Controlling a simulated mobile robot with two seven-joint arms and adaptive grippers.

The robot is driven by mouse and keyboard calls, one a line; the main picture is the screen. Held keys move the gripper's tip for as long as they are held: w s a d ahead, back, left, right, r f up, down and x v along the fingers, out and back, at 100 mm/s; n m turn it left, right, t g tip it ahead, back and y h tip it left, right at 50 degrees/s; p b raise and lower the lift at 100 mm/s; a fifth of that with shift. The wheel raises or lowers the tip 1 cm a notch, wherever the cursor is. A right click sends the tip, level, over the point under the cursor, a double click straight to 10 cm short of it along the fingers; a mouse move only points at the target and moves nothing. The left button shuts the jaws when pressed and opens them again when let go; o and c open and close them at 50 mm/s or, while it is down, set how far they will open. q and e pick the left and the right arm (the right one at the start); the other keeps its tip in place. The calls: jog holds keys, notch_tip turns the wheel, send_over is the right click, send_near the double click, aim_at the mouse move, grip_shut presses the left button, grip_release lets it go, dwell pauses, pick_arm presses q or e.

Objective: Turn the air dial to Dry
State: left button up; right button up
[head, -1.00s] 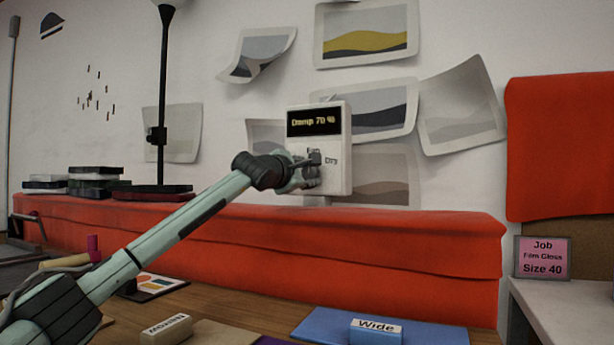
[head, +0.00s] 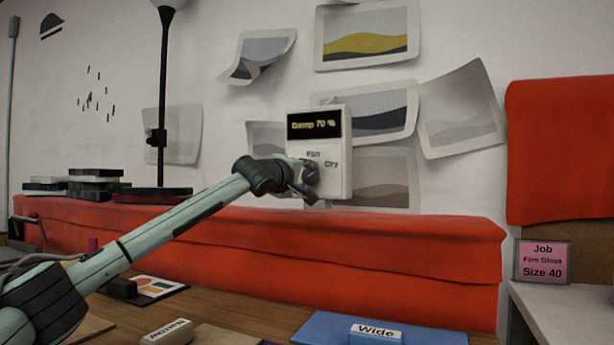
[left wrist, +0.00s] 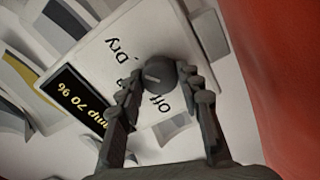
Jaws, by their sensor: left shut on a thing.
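The air dial (left wrist: 162,76) is a dark round knob on a white wall box (head: 342,186). The box's dark display (head: 314,124) reads "Damp 70 %". In the left wrist view, the labels "Dry" (left wrist: 118,53) and "Off" (left wrist: 163,103) show near the knob, and another label is mostly hidden by a finger. The head view shows "Fan" above the knob and "Dry" to its right. A short light mark on the knob points left in the wrist view; I cannot tell exactly which label it meets. My left gripper (left wrist: 164,84) is shut on the dial, one finger on each side.
A red-covered ledge (head: 400,240) runs below the box. Prints (head: 368,35) hang on the wall around it. A lamp stand (head: 162,100) and dark stacked cases (head: 95,180) stand left. A blue mat (head: 310,328) with a "Wide" block (head: 376,332) lies on the table.

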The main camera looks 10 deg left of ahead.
pick_arm(q)
jog(key=shift+m, duration=0.6)
pick_arm(e)
jog(key=shift+w+f, duration=0.1)
jog(key=shift+f, duration=0.25)
pick_arm(q)
jog(key=o, duration=1.2)
jog(key=shift+c, duration=0.2)
jog(key=shift+s, duration=0.1)
jog(key=s+a, duration=0.2)
jog(key=s, duration=0.9)
jog(key=shift+s, duration=0.3)
jog(key=shift+a, duration=0.1)
